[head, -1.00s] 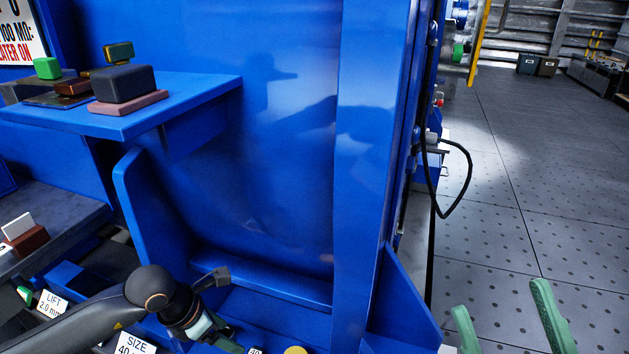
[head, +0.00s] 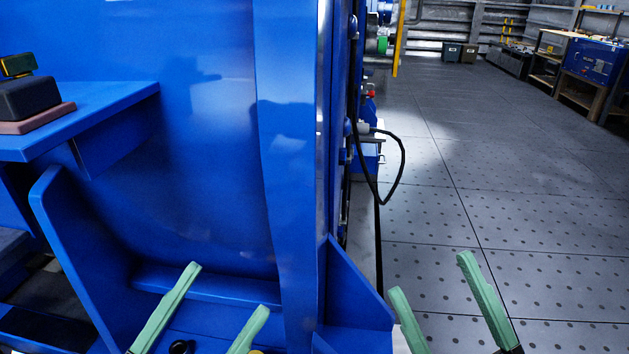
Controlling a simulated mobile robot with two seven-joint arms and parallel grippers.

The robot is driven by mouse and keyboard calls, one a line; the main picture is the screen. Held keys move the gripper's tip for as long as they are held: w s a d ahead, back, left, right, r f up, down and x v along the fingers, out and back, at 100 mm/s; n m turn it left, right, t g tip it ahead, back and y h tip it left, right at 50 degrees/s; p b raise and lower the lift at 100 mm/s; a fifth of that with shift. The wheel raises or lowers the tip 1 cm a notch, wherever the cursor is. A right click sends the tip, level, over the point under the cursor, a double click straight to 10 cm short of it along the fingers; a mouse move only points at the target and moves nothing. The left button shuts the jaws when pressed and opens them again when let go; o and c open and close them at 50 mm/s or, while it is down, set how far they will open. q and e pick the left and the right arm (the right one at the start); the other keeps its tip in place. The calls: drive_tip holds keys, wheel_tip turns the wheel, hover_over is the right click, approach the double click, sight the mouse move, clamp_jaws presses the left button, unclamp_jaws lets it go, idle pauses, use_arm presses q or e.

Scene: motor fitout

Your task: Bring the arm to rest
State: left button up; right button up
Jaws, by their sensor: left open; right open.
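My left gripper (head: 222,290) is at the bottom, left of centre, with its two green fingers spread apart and nothing between them. It shows in front of the lower ledge of the blue machine frame (head: 205,170). My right gripper (head: 428,275) is at the bottom, right of centre, with its green fingers wide apart and empty, seen against the grey floor. The arm links behind both grippers are mostly out of view.
A blue shelf (head: 110,100) at the left carries a dark block on a reddish plate (head: 40,116). A black cable (head: 402,165) loops off the machine's right side. Open perforated floor (head: 530,220) lies right. A workbench (head: 595,65) stands far back.

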use_arm(q)
drive_tip(key=w+a+f+n+y+p, duration=0.45)
drive_tip(key=w+n+y+p, duration=0.35)
drive_tip(key=n+y+p, duration=0.9)
use_arm(e)
drive_tip(key=w+d+f+m+g+h+p, duration=0.2)
drive_tip(key=w+d+f+m+g+h, duration=0.15)
drive_tip(key=w+m+h, duration=0.5)
use_arm(q)
drive_tip(key=s+a+f+g+y+p, duration=0.1)
drive_tip(key=s+a+f+g+p, duration=0.2)
drive_tip(key=s+f+g+p, duration=0.4)
drive_tip(key=s+f+p, duration=0.1)
drive_tip(key=s+p, duration=0.1)
drive_tip(key=p, duration=0.6)
drive_tip(key=shift+g, duration=0.3)
use_arm(e)
drive_tip(key=s+d+f+m+g+h, duration=0.1)
drive_tip(key=s+f+g+h, duration=0.3)
drive_tip(key=s+f+g, duration=0.5)
drive_tip(key=shift+s+d+f, duration=0.15)
drive_tip(key=shift+s, duration=0.8)
use_arm(q)
drive_tip(key=shift+s+r, duration=0.1)
